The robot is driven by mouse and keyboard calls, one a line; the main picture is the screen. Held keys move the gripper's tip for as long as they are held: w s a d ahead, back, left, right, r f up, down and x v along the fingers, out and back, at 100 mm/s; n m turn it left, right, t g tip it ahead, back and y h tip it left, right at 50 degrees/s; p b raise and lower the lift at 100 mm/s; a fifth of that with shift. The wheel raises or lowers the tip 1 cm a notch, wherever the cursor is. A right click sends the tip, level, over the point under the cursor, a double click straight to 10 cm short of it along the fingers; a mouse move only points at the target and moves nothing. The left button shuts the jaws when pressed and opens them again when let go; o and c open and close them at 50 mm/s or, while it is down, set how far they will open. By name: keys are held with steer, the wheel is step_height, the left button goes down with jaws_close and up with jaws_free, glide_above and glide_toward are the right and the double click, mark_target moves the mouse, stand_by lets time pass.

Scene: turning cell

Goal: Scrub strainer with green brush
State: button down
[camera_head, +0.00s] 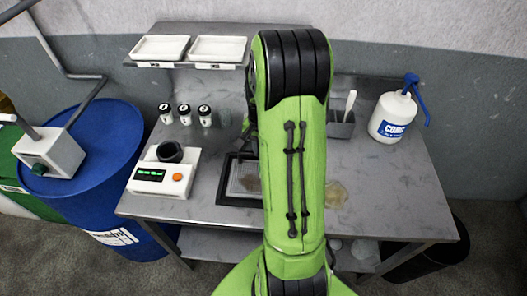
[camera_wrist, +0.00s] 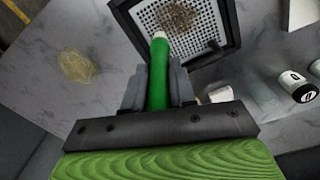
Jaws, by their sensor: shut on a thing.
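My gripper (camera_wrist: 158,88) is shut on the green brush (camera_wrist: 158,72), holding it by its green handle in the wrist view. The brush's pale far end lies over the near edge of the strainer. I cannot tell whether it touches. The strainer (camera_wrist: 204,38) is a white perforated plate in a dark square frame, with a brown patch of dirt on it. In the head view the strainer (camera_head: 224,188) sits on the metal table (camera_head: 390,200), left of my arm and partly covered by it. My gripper and the brush are hidden behind my arm there.
A scale (camera_head: 150,178) with a dark cup (camera_head: 170,151) stands left of the strainer. Several small jars (camera_head: 185,115) stand behind it, below two white trays (camera_head: 160,48). A white pump bottle (camera_head: 391,117) stands at the back right. A yellowish spill (camera_head: 336,195) lies right of my arm.

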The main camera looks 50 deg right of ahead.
steer(key=shift+w+a+r+p, duration=0.15)
steer(key=shift+r+p, duration=0.15)
steer(key=shift+r, duration=0.4)
steer(key=shift+r+p, duration=1.65)
steer(key=shift+r, duration=0.45)
steer(key=shift+f, duration=0.1)
